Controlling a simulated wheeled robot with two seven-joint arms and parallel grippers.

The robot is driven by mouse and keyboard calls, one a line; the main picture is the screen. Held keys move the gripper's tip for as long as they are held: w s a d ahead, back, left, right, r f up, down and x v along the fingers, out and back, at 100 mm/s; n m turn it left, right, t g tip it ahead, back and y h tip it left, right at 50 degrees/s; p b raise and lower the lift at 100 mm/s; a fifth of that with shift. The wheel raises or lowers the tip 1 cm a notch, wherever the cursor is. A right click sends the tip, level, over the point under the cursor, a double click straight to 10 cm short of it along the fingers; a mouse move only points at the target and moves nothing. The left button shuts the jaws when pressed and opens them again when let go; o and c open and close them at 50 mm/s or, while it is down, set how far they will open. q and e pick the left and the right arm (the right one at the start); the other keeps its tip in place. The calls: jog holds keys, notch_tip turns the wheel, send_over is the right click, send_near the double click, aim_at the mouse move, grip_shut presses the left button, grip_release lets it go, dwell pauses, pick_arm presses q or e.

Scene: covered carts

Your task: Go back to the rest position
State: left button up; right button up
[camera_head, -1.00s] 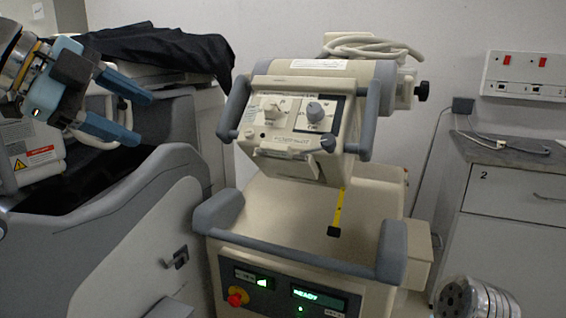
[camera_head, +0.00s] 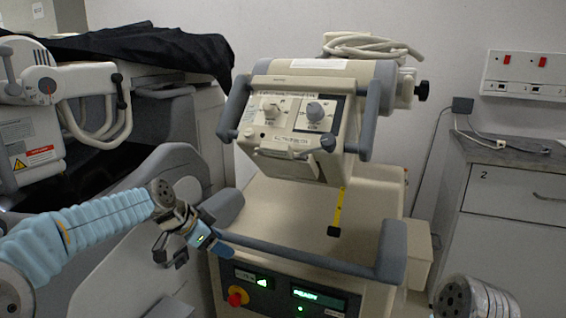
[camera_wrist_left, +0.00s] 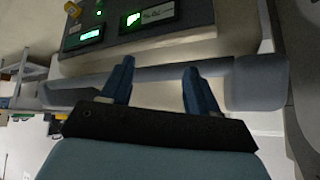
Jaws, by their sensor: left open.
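My left gripper (camera_head: 221,250) is low in the head view, by the left end of the grey front handle bar (camera_head: 300,258) of the beige machine. Its arm comes in from the lower left. My right gripper is not in view.
The beige machine (camera_head: 300,205) carries a knob panel and a lit display. A grey machine (camera_head: 110,262) stands at left, partly under a black cloth (camera_head: 150,48). A cabinet (camera_head: 515,215) stands at right. A wall panel (camera_head: 525,75) hangs above it.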

pick_arm(q)
jog(key=s+d+f+n+g+y, duration=0.1)
jog(key=s+f+n, duration=0.25)
jog(key=f, duration=1.05)
jog(key=s+d+f+n+g, duration=0.1)
jog(key=s+d+f+n, duration=0.2)
jog(key=f, duration=1.1)
jog(key=s+f+n+g, duration=0.1)
jog(key=s+f+n, duration=0.1)
jog(key=s+f, duration=0.3)
jog(key=s+f+n, duration=0.2)
jog(key=s+f, duration=0.3)
jog(key=s, duration=0.6)
jog(key=s+d+f+n+g, duration=0.1)
jog(key=s+f, duration=0.3)
jog(key=s, duration=0.4)
jog(key=shift+f+n+g+y, duration=0.3)
jog(key=shift+f+n, duration=0.1)
jog(key=shift+n, duration=0.25)
